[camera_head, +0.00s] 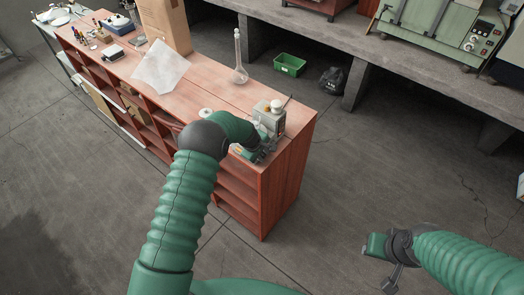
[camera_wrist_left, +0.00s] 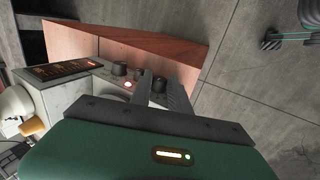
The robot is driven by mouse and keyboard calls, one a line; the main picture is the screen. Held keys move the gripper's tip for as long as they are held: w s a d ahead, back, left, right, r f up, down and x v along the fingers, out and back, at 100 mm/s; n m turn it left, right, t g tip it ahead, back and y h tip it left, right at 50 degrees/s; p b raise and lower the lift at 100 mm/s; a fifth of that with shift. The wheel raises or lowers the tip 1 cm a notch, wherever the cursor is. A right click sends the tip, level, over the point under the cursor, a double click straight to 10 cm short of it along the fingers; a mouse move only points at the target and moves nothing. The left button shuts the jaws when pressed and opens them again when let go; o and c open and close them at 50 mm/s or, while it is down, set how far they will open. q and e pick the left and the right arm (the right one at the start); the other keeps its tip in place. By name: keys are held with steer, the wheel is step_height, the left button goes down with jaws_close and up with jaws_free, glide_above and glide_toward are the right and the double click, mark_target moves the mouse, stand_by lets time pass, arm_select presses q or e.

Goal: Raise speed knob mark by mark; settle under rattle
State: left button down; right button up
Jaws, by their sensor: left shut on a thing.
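A small grey machine (camera_head: 270,117) with a white round top stands near the right end of the red-brown bench cabinet. In the left wrist view its front panel carries a lit dark display (camera_wrist_left: 65,70), dark knobs (camera_wrist_left: 120,68) and a small glowing light (camera_wrist_left: 127,85). My left gripper (camera_head: 264,152) is at this front panel; in its wrist view its fingers (camera_wrist_left: 161,90) are closed around a dark knob (camera_wrist_left: 158,86), mostly hidden between them. The knob's marks cannot be read. My right gripper (camera_head: 390,275) hangs over the floor, away from the machine; its fingers are too small to judge.
A cardboard box (camera_head: 166,25), a white sheet (camera_head: 160,68) and small items lie farther left on the cabinet (camera_head: 205,88). A green bin (camera_head: 290,65) and a black bag (camera_head: 332,79) are under the concrete bench (camera_head: 420,88).

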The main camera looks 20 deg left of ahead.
stand_by(0.3)
arm_select(q)
steer(key=c, duration=1.7)
jaws_free()
steer(key=o, duration=0.5)
steer(key=shift+w+f, duration=0.1)
steer(key=shift+w, duration=0.05)
steer(key=shift+c, duration=0.2)
steer(key=b+v, duration=0.3)
steer(key=v, duration=1.3)
steer(key=shift+r, duration=0.5)
steer(key=shift+w, duration=0.2)
